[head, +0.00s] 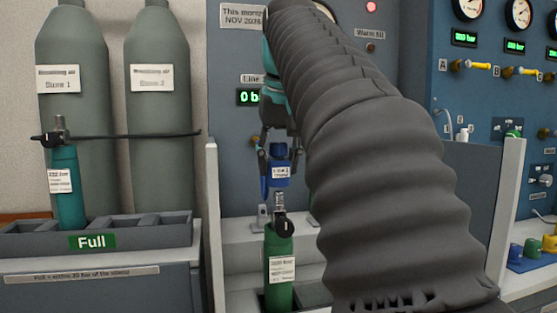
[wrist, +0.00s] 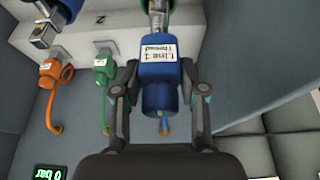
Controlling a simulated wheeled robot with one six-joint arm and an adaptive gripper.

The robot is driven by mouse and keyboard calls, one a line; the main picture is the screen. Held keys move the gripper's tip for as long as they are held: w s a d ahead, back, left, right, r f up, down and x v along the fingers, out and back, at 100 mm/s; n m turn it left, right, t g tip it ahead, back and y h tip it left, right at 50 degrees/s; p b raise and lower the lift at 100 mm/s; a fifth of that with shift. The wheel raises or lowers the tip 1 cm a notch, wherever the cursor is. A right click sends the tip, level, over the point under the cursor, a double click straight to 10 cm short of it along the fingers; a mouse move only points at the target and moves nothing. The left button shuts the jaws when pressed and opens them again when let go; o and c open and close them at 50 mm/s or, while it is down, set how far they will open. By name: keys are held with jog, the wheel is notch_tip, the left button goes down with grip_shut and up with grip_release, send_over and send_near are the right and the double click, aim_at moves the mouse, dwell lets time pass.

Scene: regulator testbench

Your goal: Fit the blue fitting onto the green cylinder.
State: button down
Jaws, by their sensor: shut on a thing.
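My gripper (wrist: 159,70) is shut on the blue fitting (wrist: 160,92), one finger on each side of its body. The fitting has a white "Line 1" label and also shows in the head view (head: 279,172), upright. Directly below it stands the green cylinder (head: 280,262), upright in the bay, with a metal valve (head: 280,202) and black knob on top. Only a very small gap shows between fitting and valve in the head view. In the wrist view the valve (wrist: 156,18) lies just past the fitting's far end; whether they touch I cannot tell.
A teal-green cylinder (head: 66,190) stands in the "Full" rack (head: 150,232) at left. An orange fitting (wrist: 49,72) and a green fitting (wrist: 104,65) hang on the panel beside my gripper. Pale bay walls (head: 213,235) flank the cylinder. My arm hides the right of the bay.

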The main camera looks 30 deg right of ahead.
aim_at(279, 173)
jog(key=shift+f+b, duration=1.25)
jog(key=shift+f, duration=0.55)
dwell(0.8)
jog(key=c, duration=0.6)
grip_release()
jog(key=shift+o, duration=0.2)
jog(key=shift+v, duration=3.7)
jog(key=shift+s+d, duration=0.1)
jog(key=shift+s, duration=0.05)
